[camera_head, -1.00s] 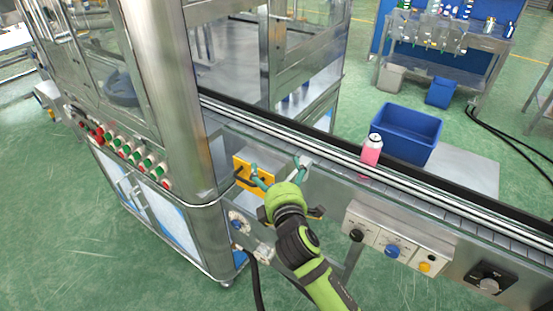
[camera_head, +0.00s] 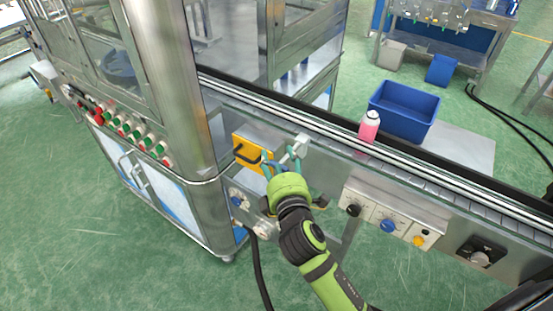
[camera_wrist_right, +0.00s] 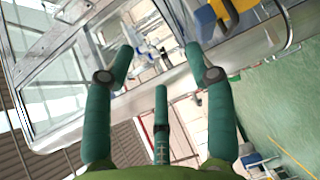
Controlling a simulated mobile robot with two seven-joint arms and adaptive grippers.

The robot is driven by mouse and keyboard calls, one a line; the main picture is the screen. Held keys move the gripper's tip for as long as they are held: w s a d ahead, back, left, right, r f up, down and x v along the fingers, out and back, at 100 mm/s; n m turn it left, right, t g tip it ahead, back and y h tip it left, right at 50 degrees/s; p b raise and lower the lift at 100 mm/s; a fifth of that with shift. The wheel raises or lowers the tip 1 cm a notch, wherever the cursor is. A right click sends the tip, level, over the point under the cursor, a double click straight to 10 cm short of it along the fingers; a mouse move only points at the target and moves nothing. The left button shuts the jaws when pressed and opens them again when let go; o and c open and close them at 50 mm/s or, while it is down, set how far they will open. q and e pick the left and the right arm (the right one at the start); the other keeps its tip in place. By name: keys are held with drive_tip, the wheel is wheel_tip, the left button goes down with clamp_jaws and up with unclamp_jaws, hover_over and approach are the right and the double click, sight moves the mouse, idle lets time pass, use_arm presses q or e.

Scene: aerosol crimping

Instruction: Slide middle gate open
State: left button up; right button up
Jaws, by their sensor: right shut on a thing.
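A yellow plate with a dark handle (camera_head: 251,153) is on the side of the conveyor, by the machine's corner post. A small metal bracket (camera_head: 300,146) sticks out just right of it. My right gripper (camera_head: 281,156) is at these parts, its green fingers between the plate and the bracket. It appears shut on the bracket, though the contact is not clear. In the right wrist view the fingers (camera_wrist_right: 158,62) are some way apart, and a yellow part (camera_wrist_right: 212,18) lies outside the right finger. Which part is the middle gate cannot be told surely. My left gripper is not in view.
A pink can (camera_head: 369,127) with a white top stands on the conveyor (camera_head: 440,178). Control boxes with knobs (camera_head: 388,225) are on its front, right of my arm. Red and green buttons (camera_head: 135,135) line the machine at left. A blue bin (camera_head: 404,108) stands behind the conveyor.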

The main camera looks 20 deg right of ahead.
drive_tip(key=s, duration=0.5)
drive_tip(key=shift+a+f, duration=0.1)
drive_tip(key=shift+a, duration=0.2)
drive_tip(key=shift+w, duration=0.1)
idle(0.4)
